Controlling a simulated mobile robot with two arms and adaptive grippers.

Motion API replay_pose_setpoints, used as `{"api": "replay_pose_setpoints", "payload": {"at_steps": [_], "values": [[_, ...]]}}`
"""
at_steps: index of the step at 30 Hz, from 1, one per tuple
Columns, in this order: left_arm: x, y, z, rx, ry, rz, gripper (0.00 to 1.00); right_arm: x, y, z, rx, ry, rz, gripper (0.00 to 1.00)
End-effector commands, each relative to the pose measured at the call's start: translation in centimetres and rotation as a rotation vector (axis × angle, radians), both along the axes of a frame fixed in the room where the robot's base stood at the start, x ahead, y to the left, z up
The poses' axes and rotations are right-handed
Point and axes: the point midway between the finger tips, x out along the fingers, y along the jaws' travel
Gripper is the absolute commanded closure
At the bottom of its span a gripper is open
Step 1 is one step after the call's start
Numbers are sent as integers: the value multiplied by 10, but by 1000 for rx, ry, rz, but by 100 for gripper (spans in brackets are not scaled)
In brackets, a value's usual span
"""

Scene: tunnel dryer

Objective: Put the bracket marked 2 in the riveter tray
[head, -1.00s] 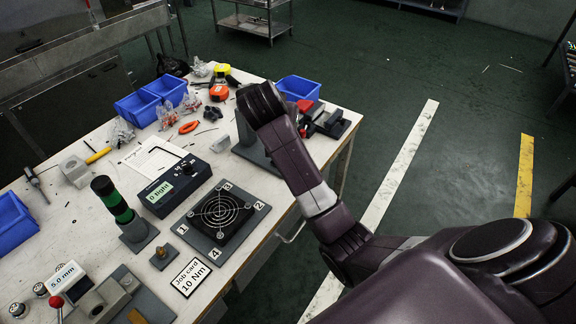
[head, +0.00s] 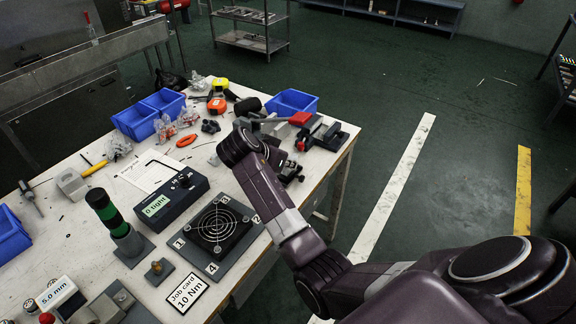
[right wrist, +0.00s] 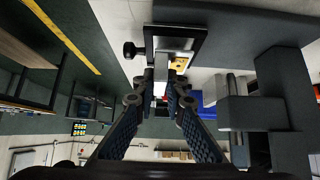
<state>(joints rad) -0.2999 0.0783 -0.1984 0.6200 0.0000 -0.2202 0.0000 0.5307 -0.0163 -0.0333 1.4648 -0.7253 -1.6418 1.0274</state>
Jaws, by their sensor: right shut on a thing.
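My right gripper (right wrist: 161,90) is shut on a small light grey metal piece (right wrist: 161,78), seen in the right wrist view. It looks like the bracket, but I cannot read a number on it. Beyond the fingertips is a black-rimmed tray (right wrist: 201,33) with a pale inside and a yellow piece; I cannot tell whether the held piece touches it. In the head view my right arm reaches over the bench's right side and its fingertips are hidden or unclear. A device with a red part (head: 300,118) stands at the bench's far right corner. My left gripper is not in view.
Blue bins (head: 291,102) stand behind. A large grey block (right wrist: 250,112) is right of the fingers.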

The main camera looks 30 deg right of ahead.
Motion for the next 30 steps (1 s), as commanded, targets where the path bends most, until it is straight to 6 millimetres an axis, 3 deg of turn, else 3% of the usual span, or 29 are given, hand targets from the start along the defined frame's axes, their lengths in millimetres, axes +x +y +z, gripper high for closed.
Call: {"api": "replay_pose_setpoints", "payload": {"at_steps": [3,10,11,15,25,30], "values": [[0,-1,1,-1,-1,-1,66,0,-1,-12,-2,-1,0,100],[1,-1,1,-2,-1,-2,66,0,0,-16,2,1,0,100],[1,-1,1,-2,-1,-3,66,-1,0,-16,2,2,0,87],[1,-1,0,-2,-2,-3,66,0,0,-16,2,1,0,72],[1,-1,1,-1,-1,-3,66,0,2,-13,1,-1,1,72],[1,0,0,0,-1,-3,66,-5,17,3,2,-5,3,72]]}}
